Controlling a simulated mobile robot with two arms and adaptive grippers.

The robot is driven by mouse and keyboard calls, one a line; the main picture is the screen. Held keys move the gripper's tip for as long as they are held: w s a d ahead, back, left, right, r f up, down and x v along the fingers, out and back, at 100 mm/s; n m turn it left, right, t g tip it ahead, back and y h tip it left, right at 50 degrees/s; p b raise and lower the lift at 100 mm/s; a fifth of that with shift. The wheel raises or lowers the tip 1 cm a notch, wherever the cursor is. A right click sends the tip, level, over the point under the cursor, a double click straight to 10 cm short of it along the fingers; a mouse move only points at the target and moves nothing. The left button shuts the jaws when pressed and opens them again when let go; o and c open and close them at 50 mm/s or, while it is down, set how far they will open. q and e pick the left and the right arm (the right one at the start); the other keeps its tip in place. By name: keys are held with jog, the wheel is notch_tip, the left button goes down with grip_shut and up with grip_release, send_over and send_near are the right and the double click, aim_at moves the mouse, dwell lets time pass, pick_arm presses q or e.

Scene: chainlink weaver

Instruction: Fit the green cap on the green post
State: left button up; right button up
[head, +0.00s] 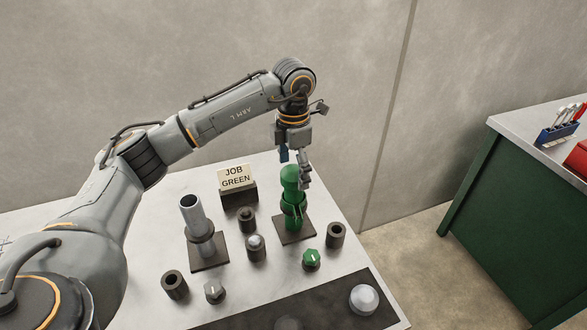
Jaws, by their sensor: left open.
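The green post (293,213) stands upright on a dark square base plate (292,234) near the back right of the table. A rounded green cap (290,174) is at its top; I cannot tell how fully it is seated. My left gripper (295,166) is at the cap, pointing down, with its fingers apart. One finger hangs close along the cap's right side, and I cannot tell whether it touches. My right gripper is not in view.
A grey open-topped tube (192,213) stands left of the post. A JOB GREEN sign (236,178) is behind. A pale dome (363,299) sits on the front dark mat (325,312). A green cabinet (510,225) stands right.

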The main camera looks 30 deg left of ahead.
pick_arm(q)
notch_tip(320, 180, up, 12)
dwell(0.4)
jog(key=shift+f, duration=0.2)
